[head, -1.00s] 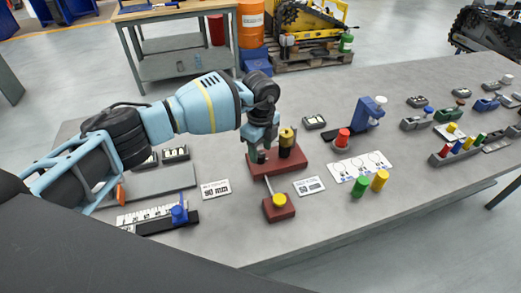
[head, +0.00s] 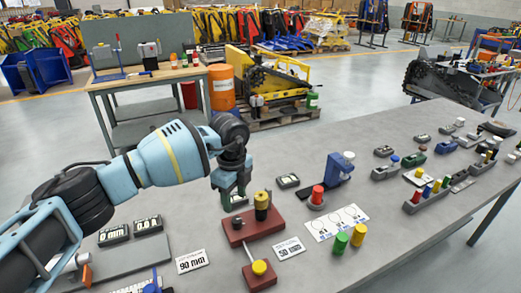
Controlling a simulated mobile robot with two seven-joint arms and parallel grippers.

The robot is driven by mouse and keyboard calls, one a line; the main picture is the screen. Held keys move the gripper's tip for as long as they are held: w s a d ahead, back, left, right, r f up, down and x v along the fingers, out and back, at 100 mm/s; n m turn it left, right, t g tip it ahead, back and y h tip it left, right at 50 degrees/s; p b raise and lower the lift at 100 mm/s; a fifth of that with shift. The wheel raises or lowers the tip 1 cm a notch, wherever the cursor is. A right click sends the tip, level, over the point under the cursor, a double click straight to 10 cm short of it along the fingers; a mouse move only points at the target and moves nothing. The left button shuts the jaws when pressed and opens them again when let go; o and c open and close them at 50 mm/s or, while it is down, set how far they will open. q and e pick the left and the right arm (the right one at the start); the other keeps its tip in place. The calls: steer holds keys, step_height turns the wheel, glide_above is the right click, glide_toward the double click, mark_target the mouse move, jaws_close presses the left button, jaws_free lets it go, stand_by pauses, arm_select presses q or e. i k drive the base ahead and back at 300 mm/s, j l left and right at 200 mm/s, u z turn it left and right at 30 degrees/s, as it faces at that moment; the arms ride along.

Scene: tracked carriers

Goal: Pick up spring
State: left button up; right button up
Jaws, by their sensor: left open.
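No coil shape can be made out clearly, so I cannot tell for sure which thing is the spring. A red-brown base (head: 268,224) stands on the grey table. It carries a dark cylinder with a yellow top (head: 262,205) and a small dark piece (head: 237,222) at its left. A lever with a yellow knob (head: 259,267) sits at its front on a red block. My left gripper (head: 234,201) is open and empty, pointing down just behind the base's left end. My right gripper is not in view.
Cards reading 90 mm (head: 192,261) and 50 mm (head: 289,248) flank the base. Green (head: 340,243) and yellow (head: 358,235) cylinders stand right of it. A blue stand (head: 339,169) and red-topped holder (head: 317,197) are behind. Several small fixtures fill the table's far right.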

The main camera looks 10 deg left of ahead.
mark_target(317, 198)
steer(key=k, duration=1)
